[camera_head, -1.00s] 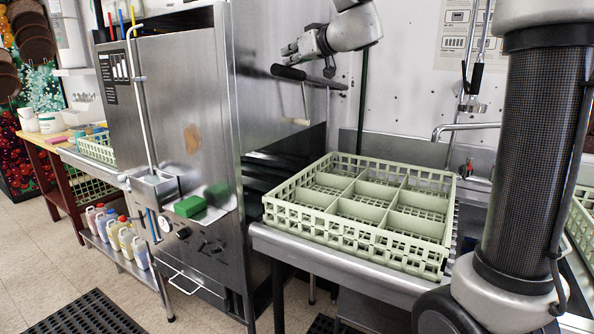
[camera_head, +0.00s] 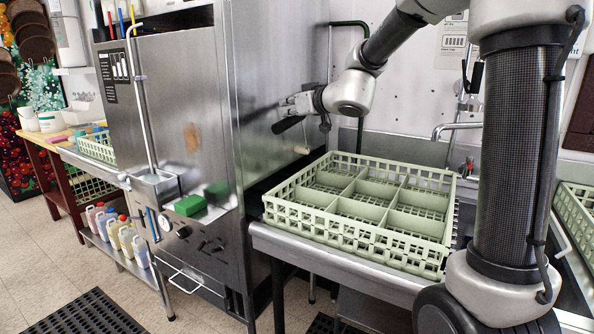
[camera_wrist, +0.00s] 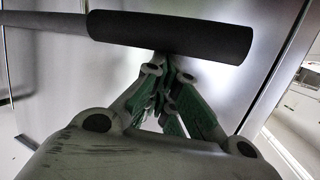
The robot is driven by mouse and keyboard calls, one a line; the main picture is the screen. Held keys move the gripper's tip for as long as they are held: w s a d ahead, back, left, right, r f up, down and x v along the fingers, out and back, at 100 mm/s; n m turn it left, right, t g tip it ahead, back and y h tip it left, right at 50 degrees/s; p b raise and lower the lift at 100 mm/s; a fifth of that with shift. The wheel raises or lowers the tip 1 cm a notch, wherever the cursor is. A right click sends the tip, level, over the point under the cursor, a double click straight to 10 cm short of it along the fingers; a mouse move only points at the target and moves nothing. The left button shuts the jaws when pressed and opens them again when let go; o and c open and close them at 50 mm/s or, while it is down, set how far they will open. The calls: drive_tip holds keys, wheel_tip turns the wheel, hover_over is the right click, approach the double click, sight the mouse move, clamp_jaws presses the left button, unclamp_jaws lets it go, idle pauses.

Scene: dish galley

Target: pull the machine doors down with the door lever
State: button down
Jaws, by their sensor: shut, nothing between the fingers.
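The door lever ends in a black grip (camera_head: 288,124) on the right side of the steel dish machine (camera_head: 195,110). The grip also crosses the top of the wrist view (camera_wrist: 170,33). My gripper (camera_head: 287,104) is just above the grip, and its fingers (camera_wrist: 162,62) are shut with nothing between them. The fingertips meet the edge of the grip in the wrist view and appear to press on it from above. The machine's right side door (camera_head: 275,80) hangs low, near the table level. The lever's far end is partly hidden.
A pale green divided rack (camera_head: 350,235) stands on the steel table (camera_head: 300,255) right of the machine, below my arm. A faucet (camera_head: 455,127) is behind it at the wall. A green block (camera_head: 190,205) sits on the machine's front ledge.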

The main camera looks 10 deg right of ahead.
wheel_tip(320, 180, down, 14)
drive_tip(key=w+d, duration=0.2)
drive_tip(key=r+v, duration=0.2)
drive_tip(key=v, duration=0.8)
drive_tip(key=shift+r, duration=0.35)
idle(0.4)
drive_tip(key=shift+s+a, duration=0.1)
drive_tip(key=shift+s, duration=0.05)
idle(0.5)
